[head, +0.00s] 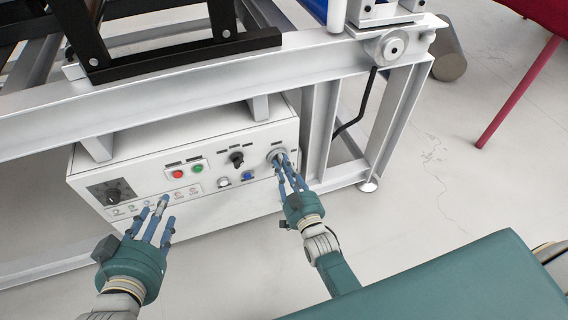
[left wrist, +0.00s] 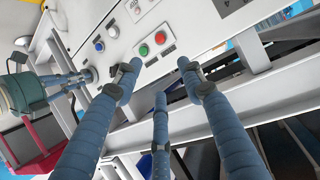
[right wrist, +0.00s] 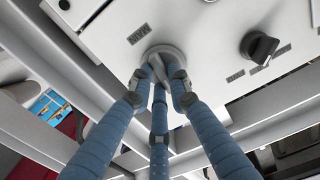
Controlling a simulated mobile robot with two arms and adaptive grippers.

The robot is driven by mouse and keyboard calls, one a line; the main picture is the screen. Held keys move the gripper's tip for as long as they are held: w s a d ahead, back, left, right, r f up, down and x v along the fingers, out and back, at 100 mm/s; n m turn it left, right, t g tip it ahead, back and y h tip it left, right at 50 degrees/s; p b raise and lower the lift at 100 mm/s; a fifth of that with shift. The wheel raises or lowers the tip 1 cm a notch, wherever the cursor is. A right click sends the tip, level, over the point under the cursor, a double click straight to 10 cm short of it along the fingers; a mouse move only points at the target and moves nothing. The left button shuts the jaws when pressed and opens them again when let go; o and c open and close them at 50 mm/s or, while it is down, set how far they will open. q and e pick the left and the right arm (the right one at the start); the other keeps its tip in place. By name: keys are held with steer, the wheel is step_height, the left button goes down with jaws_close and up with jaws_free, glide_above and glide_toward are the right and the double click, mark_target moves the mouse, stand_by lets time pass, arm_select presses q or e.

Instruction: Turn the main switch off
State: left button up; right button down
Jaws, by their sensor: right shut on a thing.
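The main switch (head: 276,155) is a round grey rotary knob at the right end of the white control box (head: 235,195). It also shows in the right wrist view (right wrist: 163,53), with a small label beside it. My right gripper (head: 284,162) has its blue fingers closed around the knob's handle, which they partly hide. In the right wrist view the right fingertips (right wrist: 160,78) meet at the knob. My left gripper (head: 158,215) is in front of the left part of the box, fingers spread and empty, touching nothing that I can see.
A teal surface (head: 470,285) lies at lower right.

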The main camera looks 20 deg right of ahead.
arm_select(q)
steer(key=shift+s+a+f+g+y, duration=0.2)
steer(key=shift+s+a+f+g, duration=0.1)
steer(key=shift+s+f+g, duration=0.45)
steer(key=shift+s+a+f+g+y, duration=0.3)
steer(key=shift+s+f, duration=0.2)
steer(key=shift+f, duration=0.45)
arm_select(e)
steer(key=shift+f+n, duration=0.1)
steer(key=shift+n, duration=0.7)
steer(key=c, duration=1.6)
jaws_free()
steer(key=shift+c, duration=0.2)
steer(key=shift+s, duration=0.1)
steer(key=s, duration=1.2)
steer(key=shift+d, duration=0.2)
arm_select(q)
steer(key=shift+p, duration=0.3)
arm_select(e)
steer(key=shift+w, duration=0.15)
